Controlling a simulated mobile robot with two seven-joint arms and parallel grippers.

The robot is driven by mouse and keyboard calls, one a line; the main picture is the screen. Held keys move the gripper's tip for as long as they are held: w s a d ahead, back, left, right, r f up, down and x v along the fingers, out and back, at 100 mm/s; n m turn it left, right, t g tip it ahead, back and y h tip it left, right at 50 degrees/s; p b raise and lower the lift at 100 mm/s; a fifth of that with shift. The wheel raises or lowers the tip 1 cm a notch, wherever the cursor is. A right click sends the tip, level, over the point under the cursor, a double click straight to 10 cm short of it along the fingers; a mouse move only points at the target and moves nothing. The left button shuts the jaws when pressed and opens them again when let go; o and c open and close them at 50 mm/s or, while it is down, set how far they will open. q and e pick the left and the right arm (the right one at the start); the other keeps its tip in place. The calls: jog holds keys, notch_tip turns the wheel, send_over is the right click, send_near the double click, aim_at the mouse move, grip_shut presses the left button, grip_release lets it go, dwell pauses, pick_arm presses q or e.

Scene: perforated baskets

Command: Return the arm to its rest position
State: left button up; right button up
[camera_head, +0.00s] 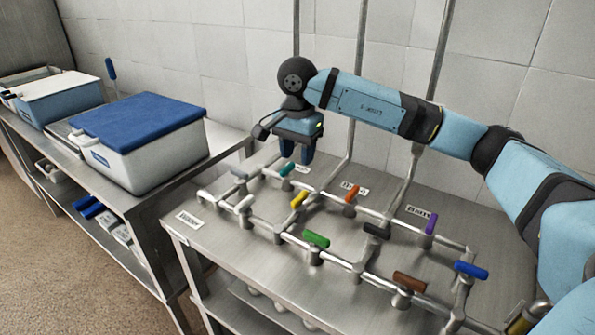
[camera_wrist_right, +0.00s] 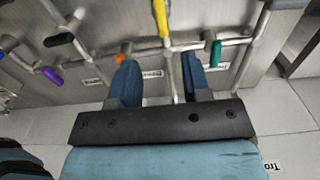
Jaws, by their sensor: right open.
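My right arm (camera_head: 375,103) reaches in from the right, over the steel table. My right gripper (camera_head: 297,154) points down above the back left part of the table, near the teal valve handle (camera_head: 287,169). It is open, with nothing between its blue fingers. In the right wrist view the gripper (camera_wrist_right: 160,65) has its two fingers apart, with the yellow handle (camera_wrist_right: 160,18) ahead, the orange handle (camera_wrist_right: 120,58) by one finger and the teal handle (camera_wrist_right: 215,53) by the other. My left gripper is not in view.
The steel table (camera_head: 225,243) carries metal pipes with several coloured handles, among them green (camera_head: 316,239), purple (camera_head: 431,222), brown (camera_head: 410,281) and blue (camera_head: 470,269). Upright pipes rise along the tiled wall (camera_head: 230,40). A white cooler with a blue lid (camera_head: 140,116) stands on a bench at left.

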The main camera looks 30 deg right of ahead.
jog(key=shift+r, duration=0.8)
